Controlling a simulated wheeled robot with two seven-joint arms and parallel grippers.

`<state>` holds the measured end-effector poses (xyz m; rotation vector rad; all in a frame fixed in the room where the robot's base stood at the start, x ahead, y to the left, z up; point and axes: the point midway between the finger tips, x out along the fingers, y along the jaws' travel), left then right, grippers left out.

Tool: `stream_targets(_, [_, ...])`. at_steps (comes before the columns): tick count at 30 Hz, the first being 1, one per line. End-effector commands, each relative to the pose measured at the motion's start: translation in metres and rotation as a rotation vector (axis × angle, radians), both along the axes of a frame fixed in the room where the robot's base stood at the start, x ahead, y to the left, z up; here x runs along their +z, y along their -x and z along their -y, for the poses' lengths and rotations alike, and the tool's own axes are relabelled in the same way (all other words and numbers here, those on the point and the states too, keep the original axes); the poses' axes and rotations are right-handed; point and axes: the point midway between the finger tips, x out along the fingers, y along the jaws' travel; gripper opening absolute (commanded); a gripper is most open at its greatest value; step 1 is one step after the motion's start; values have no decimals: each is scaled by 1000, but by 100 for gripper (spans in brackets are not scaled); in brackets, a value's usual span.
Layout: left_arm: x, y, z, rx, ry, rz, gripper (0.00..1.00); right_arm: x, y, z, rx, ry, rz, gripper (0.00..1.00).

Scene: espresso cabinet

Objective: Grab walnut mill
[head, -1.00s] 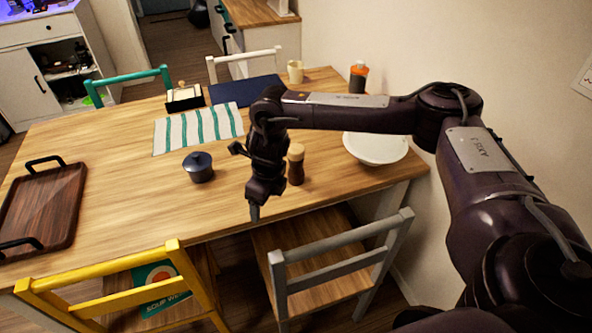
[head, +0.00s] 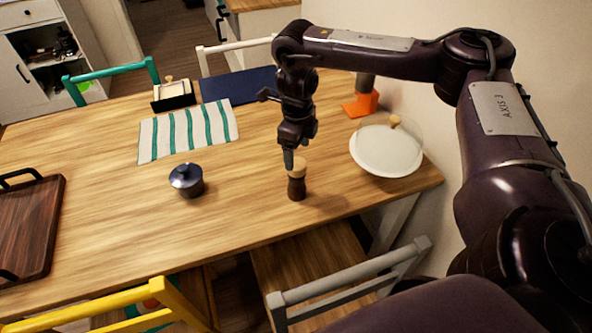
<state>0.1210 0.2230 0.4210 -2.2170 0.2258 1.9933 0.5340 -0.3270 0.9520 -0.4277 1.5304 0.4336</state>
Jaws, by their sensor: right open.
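The walnut mill (head: 297,187) stands upright on the wooden table, right of the middle. It has a dark brown body and a paler tan top. My right gripper (head: 288,160) points down at the mill's upper left edge in the picture, its finger overlapping the tan top. I cannot tell whether it touches the mill. The right gripper is open and holds nothing. My left gripper is not in view.
A dark lidded pot (head: 187,181) stands left of the mill. A white plate with a clear dome (head: 387,150) is to the right, an orange-based item (head: 361,104) behind it. A striped cloth (head: 187,131) and wooden tray (head: 28,225) lie left. Chairs (head: 350,275) line the front.

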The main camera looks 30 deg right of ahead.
Motion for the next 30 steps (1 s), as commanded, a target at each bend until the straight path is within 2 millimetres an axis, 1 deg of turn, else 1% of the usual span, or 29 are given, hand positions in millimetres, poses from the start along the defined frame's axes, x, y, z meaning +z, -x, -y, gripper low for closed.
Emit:
stream_targets(5, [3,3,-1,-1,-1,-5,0,-15,1,0,0,1,-4,73])
stream_targets(11, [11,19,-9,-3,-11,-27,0,-37,-3,2,0,3,-4,73])
stream_targets(15, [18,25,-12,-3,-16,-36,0,-58,-7,5,1,1,-4,73])
stream_targets(18, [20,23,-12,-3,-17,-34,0,-71,-7,4,0,1,-4,73])
stream_targets(21, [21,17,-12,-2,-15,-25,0,-77,-7,4,0,1,-1,73])
stream_targets(27, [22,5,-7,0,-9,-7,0,-78,-7,5,0,1,-1,73])
stream_targets(29, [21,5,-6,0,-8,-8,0,-78,-7,5,0,1,-1,66])
stream_targets(30, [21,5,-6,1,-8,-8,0,-78,-7,5,0,1,-1,61])
